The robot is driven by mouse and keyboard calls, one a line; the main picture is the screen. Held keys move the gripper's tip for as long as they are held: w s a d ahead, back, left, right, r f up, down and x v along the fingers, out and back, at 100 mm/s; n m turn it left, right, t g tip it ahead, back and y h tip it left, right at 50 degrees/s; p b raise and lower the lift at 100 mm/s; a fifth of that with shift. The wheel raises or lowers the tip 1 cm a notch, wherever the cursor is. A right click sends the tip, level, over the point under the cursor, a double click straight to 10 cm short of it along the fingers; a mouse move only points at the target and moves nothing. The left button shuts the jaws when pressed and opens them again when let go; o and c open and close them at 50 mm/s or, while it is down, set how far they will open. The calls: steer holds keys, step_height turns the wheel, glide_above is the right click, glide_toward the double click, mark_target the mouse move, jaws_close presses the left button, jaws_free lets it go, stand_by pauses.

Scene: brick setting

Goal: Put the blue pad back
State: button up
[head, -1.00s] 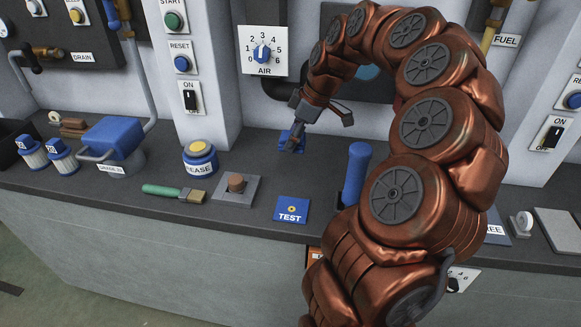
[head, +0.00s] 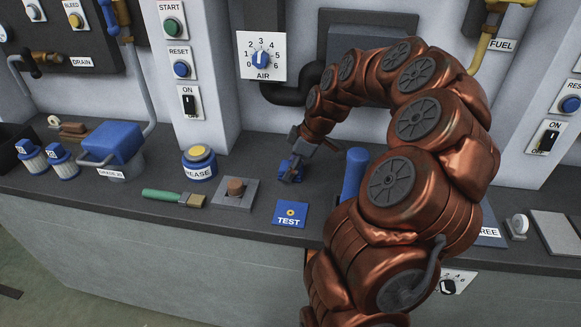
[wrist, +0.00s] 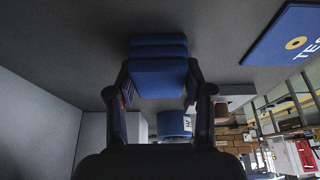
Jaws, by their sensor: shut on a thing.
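My gripper (head: 292,166) is over the dark bench top, behind the blue TEST plate (head: 291,214). It is shut on a small blue pad (head: 286,173), which is partly hidden by the fingers in the head view. In the wrist view the blue pad (wrist: 159,72) sits between the two fingers (wrist: 160,92) and looks block-like with ridges at its far end. I cannot tell whether the pad touches the bench. The TEST plate also shows at the upper right of the wrist view (wrist: 285,42).
A grey plate with a brown knob (head: 235,190) lies left of the TEST plate. A blue upright cylinder (head: 354,174) stands to the right, beside my arm. A green-handled brush (head: 172,197), a GREASE tin (head: 199,164) and a blue-lidded bucket (head: 112,150) are farther left.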

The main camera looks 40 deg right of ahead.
steer(key=o, duration=1)
steer(key=b+v, duration=0.1)
steer(key=v, duration=1.1)
steer(key=s+a+m+g, duration=0.1)
steer(key=s+a, duration=0.2)
steer(key=a, duration=0.7)
steer(key=s+a+m+g, duration=0.15)
steer(key=s+a, duration=0.25)
steer(key=a, duration=0.6)
steer(key=s+a+f+m+g+h, duration=0.1)
steer(key=s+a+f+m, duration=0.1)
steer(key=s, duration=0.3)
steer(key=s+a+f+m+h, duration=0.1)
steer(key=s+a+f+m, duration=0.1)
steer(key=s, duration=0.4)
steer(key=s+a+f+m+g+h, duration=0.1)
steer(key=s+a+f+m, duration=0.1)
steer(key=s+f, duration=0.2)
steer(key=shift+s+a+f+g, duration=0.1)
steer(key=shift+s+f+g, duration=0.1)
steer(key=shift+s, duration=0.35)
steer(key=shift+s+a+f+g, duration=0.1)
steer(key=shift+s+f+g, duration=0.05)
steer(key=shift+s, duration=0.4)
